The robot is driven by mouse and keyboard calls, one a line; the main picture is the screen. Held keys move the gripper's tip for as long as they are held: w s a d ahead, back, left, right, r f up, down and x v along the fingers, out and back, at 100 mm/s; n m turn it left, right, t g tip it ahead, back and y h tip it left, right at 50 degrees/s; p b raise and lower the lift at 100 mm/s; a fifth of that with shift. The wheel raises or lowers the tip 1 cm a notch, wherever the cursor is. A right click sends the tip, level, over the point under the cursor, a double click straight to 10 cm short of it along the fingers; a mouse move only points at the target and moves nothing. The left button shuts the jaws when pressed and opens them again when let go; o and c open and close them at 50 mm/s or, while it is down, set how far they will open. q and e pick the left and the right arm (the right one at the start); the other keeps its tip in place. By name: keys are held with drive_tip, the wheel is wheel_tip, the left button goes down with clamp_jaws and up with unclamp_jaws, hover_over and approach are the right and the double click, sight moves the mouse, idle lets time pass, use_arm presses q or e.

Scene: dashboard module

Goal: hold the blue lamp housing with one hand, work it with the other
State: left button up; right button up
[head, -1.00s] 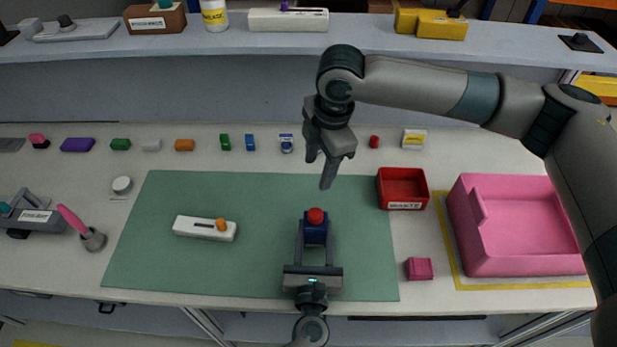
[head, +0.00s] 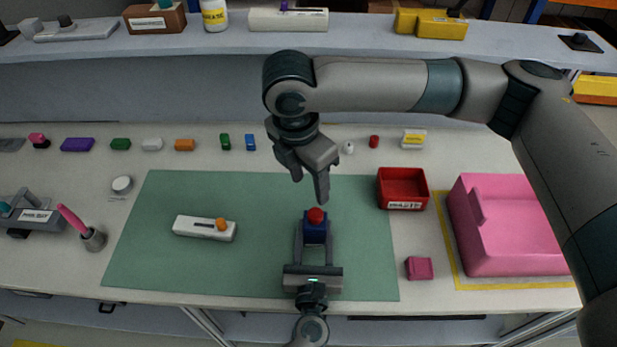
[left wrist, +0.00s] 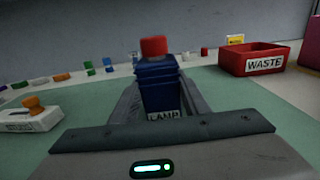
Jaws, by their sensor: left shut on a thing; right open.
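The blue lamp housing (head: 315,232) stands on the green mat (head: 150,265), with a red cap (head: 316,215) on its top. My left gripper (head: 314,245) comes in from the front edge and is shut on the housing, one finger on each side. In the left wrist view the housing (left wrist: 160,88) is upright between the fingers, with a "LAMP" label low on its near face and the red cap (left wrist: 153,47) above. My right gripper (head: 309,184) is open and empty, pointing down just behind and above the red cap, apart from it.
A white box with an orange knob (head: 205,228) lies left on the mat. A red waste bin (head: 403,203), a pink cube (head: 419,268) and a large pink tray (head: 462,255) are at right. Small coloured blocks line the back. A pink-handled tool (head: 72,218) stands in a cup at left.

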sight(315, 213)
drive_tip(key=f, duration=0.7)
drive_tip(key=w+d+f, duration=0.1)
drive_tip(key=f, duration=0.3)
drive_tip(key=shift+w+d+f, duration=0.1)
drive_tip(key=c, duration=1.1)
drive_tip(key=shift+c, duration=0.2)
drive_tip(key=shift+r, duration=3.05)
use_arm(q)
drive_tip(key=o, duration=1.5)
